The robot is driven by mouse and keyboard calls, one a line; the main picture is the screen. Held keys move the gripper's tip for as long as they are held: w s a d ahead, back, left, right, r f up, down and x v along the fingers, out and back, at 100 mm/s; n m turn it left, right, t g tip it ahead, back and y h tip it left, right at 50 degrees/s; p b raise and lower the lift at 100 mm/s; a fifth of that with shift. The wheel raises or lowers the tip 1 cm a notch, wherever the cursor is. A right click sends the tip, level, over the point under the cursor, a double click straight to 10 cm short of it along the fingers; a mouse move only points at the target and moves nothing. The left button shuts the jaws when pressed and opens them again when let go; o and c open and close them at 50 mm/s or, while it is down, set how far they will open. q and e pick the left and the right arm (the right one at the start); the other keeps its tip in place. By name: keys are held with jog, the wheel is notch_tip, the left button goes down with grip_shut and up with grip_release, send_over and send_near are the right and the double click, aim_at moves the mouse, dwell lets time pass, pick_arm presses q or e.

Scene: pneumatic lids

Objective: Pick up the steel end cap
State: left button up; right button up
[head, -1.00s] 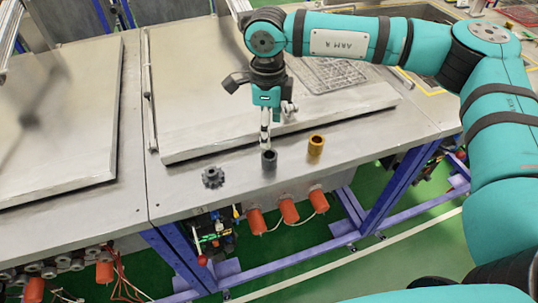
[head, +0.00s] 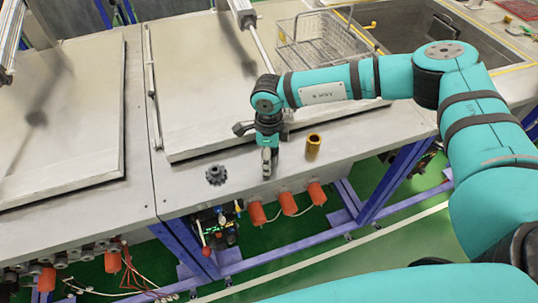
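My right gripper (head: 267,164) points down at the front strip of the steel bench, between a dark toothed gear (head: 216,175) and a brass-coloured hollow cylinder (head: 313,145). A dark grey hollow cylinder, which looks like the steel end cap, stood at this spot in the earlier frame. The gripper's fingers now cover it almost entirely. I cannot tell whether they are closed on it or only around it. My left gripper is not in view.
A large flat lid (head: 200,90) lies behind the strip, with a rod rising from it. A wire basket (head: 325,40) and a sink (head: 420,35) are at the back right. Orange-red knobs (head: 289,203) sit below the bench's front edge.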

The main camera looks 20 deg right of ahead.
grip_shut()
dwell(0.3)
